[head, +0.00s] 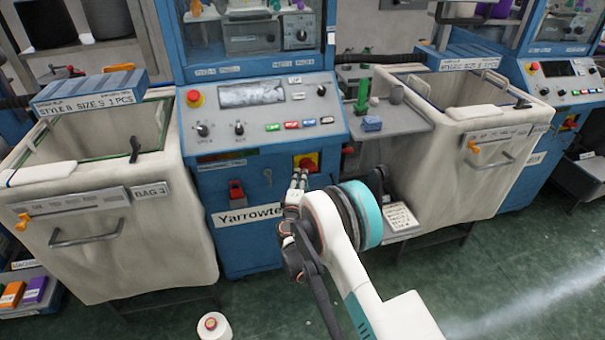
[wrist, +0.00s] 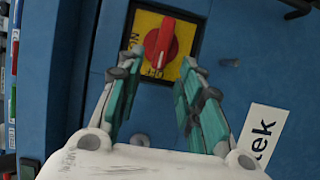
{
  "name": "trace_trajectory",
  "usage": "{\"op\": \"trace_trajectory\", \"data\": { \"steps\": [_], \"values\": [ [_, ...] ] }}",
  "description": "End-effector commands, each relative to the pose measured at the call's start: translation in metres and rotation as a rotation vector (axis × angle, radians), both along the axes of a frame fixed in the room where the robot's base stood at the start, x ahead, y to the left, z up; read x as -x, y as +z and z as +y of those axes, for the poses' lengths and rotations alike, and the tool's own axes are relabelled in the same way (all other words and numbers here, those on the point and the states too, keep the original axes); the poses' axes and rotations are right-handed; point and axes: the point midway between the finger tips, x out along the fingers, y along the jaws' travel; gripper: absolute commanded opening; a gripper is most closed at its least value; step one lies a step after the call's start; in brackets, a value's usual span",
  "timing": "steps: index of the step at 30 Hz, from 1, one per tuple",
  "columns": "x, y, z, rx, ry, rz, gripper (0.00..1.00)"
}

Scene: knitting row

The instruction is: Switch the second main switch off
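A main switch, a red rotary knob on a yellow plate, is on the blue front of the middle machine in the head view (head: 308,160). It also shows close up in the wrist view (wrist: 161,42), with ON lettering at its left and OFF lettering below. The knob's grip runs roughly up and down, leaning slightly; I cannot tell its setting for sure. My gripper (wrist: 162,66) is open and empty, its two fingers pointing at the switch on either side of the knob's lower part. In the head view, my gripper (head: 299,180) is just below the switch, partly covering the panel.
Fabric bins stand at left (head: 115,235) and right (head: 450,170) of the machine. A red emergency button (head: 194,97) and the control panel (head: 255,110) are above. Another main switch (head: 569,123) is on the right machine.

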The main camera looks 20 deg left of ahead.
Motion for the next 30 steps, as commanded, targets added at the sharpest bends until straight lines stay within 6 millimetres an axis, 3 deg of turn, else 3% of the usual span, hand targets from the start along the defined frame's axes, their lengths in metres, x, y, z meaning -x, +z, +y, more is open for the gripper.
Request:
{"op": "trace_trajectory", "data": {
  "steps": [6,12,30],
  "values": [
    [0.041,0.0,-0.006,0.0,0.0,0.0,0.34],
    [0.06,0.0,-0.01,0.001,-0.003,0.0,0.34],
    [0.062,0.002,-0.012,-0.004,-0.005,0.002,0.34]
  ]
}}
